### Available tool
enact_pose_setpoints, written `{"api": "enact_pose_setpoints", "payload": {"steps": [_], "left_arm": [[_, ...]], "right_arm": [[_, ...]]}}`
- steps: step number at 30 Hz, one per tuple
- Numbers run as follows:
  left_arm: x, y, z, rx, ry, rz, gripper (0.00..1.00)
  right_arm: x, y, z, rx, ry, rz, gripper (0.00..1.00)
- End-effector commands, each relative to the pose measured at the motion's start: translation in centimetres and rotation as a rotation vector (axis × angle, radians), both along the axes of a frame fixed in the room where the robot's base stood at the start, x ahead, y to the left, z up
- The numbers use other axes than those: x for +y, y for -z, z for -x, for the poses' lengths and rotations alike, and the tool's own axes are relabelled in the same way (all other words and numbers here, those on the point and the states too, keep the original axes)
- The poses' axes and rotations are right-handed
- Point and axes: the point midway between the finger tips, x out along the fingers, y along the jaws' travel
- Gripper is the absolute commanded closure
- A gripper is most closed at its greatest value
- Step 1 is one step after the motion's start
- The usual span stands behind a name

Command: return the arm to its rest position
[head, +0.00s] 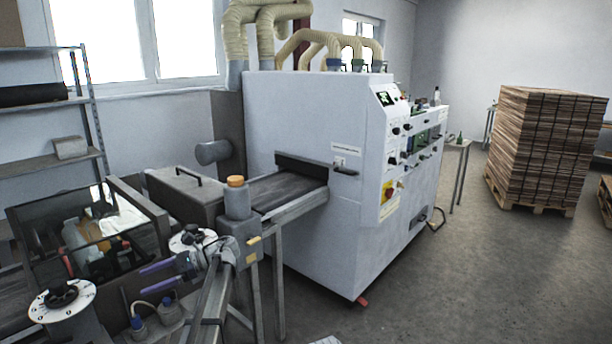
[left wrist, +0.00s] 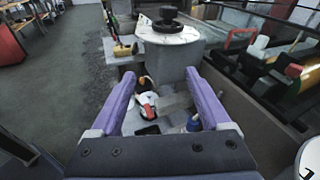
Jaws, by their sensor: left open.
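My left gripper (head: 145,279) has two purple fingers pointing left in the head view, in front of the lacquer conveyor's lower left part. In the left wrist view the fingers of my left gripper (left wrist: 160,82) are spread wide, with nothing between them. Beyond them is a grey cylinder (left wrist: 178,62) with a white dial and black knob on top; I cannot tell whether they touch anything. My right gripper is in neither view.
The white conveyor machine (head: 300,170) fills the middle. A glass-sided box (head: 150,215) and a dial drum (head: 62,300) stand close around the gripper. Small blue-capped bottles (head: 138,322) stand below it. Open floor (head: 450,280) lies right, before a stack of boards (head: 545,150).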

Motion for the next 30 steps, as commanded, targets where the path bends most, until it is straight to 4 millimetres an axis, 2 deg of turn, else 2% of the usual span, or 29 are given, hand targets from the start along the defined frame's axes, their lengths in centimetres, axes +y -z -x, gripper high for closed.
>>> {"api": "enact_pose_setpoints", "payload": {"steps": [1, 8, 11, 14, 18, 21, 25, 27, 30], "left_arm": [[-0.9, 0.7, 0.9, -0.033, 0.015, 0.018, 0.19], [-6.3, 4.9, 4.0, -0.256, 0.066, 0.146, 0.19], [-9.6, 7.3, 6.0, -0.381, 0.073, 0.232, 0.19], [-14.2, 10.2, 9.1, -0.537, 0.053, 0.352, 0.19], [-21.8, 14.1, 14.4, -0.757, -0.050, 0.556, 0.19], [-26.6, 16.0, 18.0, -0.869, -0.164, 0.684, 0.19], [-31.5, 17.3, 22.0, -0.956, -0.318, 0.805, 0.19], [-33.3, 17.7, 23.6, -0.981, -0.387, 0.847, 0.19], [-35.0, 17.9, 25.0, -0.998, -0.454, 0.883, 0.19]], "right_arm": [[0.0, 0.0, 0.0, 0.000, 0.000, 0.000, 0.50], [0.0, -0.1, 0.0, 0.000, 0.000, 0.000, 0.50], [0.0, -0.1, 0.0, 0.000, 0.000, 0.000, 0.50], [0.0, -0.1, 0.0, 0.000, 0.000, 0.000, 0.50], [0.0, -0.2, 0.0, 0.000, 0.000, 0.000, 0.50], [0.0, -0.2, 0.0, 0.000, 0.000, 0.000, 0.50], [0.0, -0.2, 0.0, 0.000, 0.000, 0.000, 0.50], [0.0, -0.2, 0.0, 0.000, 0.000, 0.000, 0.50], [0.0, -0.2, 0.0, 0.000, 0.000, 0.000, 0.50]]}}
